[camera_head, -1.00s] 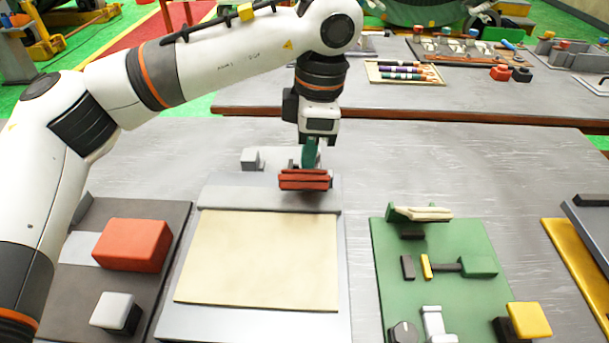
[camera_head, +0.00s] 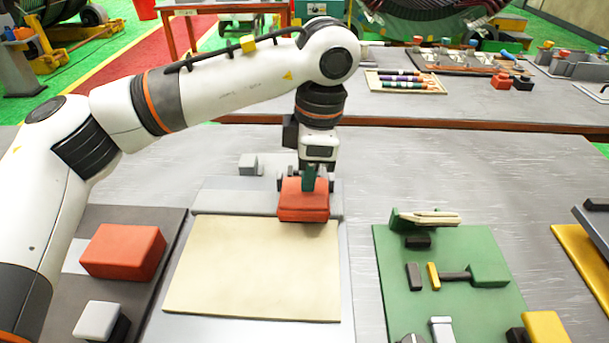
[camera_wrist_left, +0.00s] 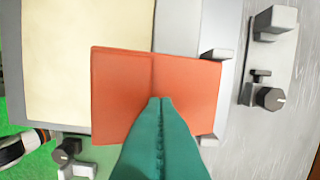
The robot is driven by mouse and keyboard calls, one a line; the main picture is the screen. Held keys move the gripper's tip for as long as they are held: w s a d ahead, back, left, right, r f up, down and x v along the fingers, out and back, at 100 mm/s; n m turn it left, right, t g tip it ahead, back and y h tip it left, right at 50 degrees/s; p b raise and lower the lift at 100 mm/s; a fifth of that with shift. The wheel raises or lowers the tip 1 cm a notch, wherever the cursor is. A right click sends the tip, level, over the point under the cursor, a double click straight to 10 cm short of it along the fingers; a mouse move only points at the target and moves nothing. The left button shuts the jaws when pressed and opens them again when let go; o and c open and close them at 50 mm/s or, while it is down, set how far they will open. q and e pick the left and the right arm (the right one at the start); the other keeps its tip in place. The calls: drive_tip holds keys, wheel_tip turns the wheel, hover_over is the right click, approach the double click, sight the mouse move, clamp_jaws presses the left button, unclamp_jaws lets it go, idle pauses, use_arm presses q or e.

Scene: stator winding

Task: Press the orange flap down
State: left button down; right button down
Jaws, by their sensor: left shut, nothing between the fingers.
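The orange flap (camera_head: 303,208) is at the far edge of the cream panel (camera_head: 255,270) in the head view. Its broad face shows to the camera and its near edge reaches over the panel's far right corner. In the left wrist view the flap (camera_wrist_left: 125,95) overlaps the cream panel (camera_wrist_left: 85,50). My left gripper (camera_head: 309,182) has green fingers, shut and empty, pointing down at the flap's far part. The closed fingertips (camera_wrist_left: 160,102) lie over the flap in the left wrist view and look to be at its surface. My right gripper is not in view.
A separate orange block (camera_head: 123,252) and a white-topped block (camera_head: 97,320) stand on the dark board at left. A green board (camera_head: 440,300) with several fixtures lies at right. A small grey block (camera_head: 248,163) stands behind the panel. Grey tabletop between the boards is bare.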

sight(324, 193)
use_arm(q)
drive_tip(key=shift+d+r, duration=0.1)
drive_tip(key=shift+r, duration=0.1)
drive_tip(key=shift+d+r, duration=0.15)
drive_tip(key=shift+d, duration=0.2)
drive_tip(key=shift+w+d+r+p, duration=0.1)
drive_tip(key=shift+d+r+p, duration=0.15)
drive_tip(key=shift+d, duration=0.25)
drive_tip(key=shift+d+r+p, duration=0.1)
drive_tip(key=shift+d+p, duration=0.25)
drive_tip(key=shift+d, duration=0.3)
drive_tip(key=shift+r, duration=0.35)
wheel_tip(324, 193, up, 11)
drive_tip(key=d, duration=0.1)
